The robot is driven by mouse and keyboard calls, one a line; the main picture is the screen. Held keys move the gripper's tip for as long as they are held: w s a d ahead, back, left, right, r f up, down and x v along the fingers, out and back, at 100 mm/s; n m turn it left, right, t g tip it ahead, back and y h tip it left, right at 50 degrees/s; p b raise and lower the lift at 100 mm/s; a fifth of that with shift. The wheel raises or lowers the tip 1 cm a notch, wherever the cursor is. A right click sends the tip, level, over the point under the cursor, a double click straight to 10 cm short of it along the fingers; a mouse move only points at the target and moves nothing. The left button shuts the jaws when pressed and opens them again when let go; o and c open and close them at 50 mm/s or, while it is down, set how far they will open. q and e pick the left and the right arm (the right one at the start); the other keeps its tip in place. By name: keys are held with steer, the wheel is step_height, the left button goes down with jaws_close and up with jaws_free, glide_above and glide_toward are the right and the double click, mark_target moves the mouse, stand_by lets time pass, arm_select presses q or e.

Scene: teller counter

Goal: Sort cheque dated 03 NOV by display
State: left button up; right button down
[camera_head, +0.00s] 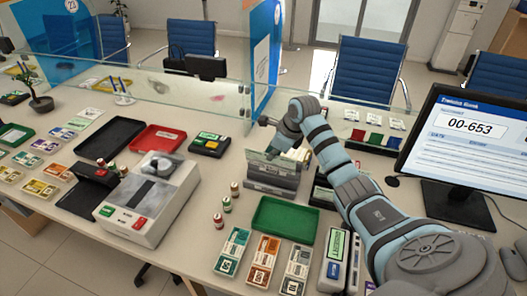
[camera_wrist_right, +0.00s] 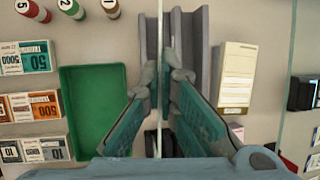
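My right gripper (camera_head: 284,146) is over the grey slotted rack (camera_head: 272,183) on the counter. In the right wrist view its fingers (camera_wrist_right: 162,92) close on a thin pale sheet seen edge-on, apparently a cheque (camera_wrist_right: 160,45). The cheque stands upright above the rack (camera_wrist_right: 183,50); its print and date cannot be read. In the head view a greenish sheet shows at the rack's top, partly hidden by the gripper. The display (camera_head: 470,125) at right shows 00-653 and smaller text lines. My left gripper is not in view.
A green tray (camera_head: 285,218) sits in front of the rack, with banknote bundles (camera_head: 262,258) before it and coin rolls (camera_head: 235,188) to its left. A counting machine (camera_head: 150,200) stands further left.

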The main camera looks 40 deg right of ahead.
mark_target(273, 166)
steer(key=shift+s+d+f+n+b, duration=0.3)
steer(key=shift+s+f+b, duration=0.05)
steer(key=shift+s, duration=0.15)
steer(key=f, duration=0.1)
steer(key=w+f+b, duration=0.1)
steer(key=w+f, duration=0.1)
steer(key=shift+w+a+b, duration=0.25)
steer(key=shift+b, duration=0.05)
steer(key=shift+s+f, duration=0.2)
steer(key=shift+f, duration=0.05)
steer(key=shift+s+d+f+b, duration=0.2)
steer(key=shift+s+f+b, duration=0.4)
steer(key=shift+b, duration=0.4)
steer(key=shift+w+f, duration=0.15)
steer(key=shift+f, duration=0.3)
arm_select(q)
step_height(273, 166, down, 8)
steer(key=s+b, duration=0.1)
steer(key=b, duration=0.2)
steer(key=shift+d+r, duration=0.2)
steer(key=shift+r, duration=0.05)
arm_select(e)
steer(key=shift+w+a+f, duration=0.1)
steer(key=shift+w+f, duration=0.05)
steer(key=shift+f, duration=1.65)
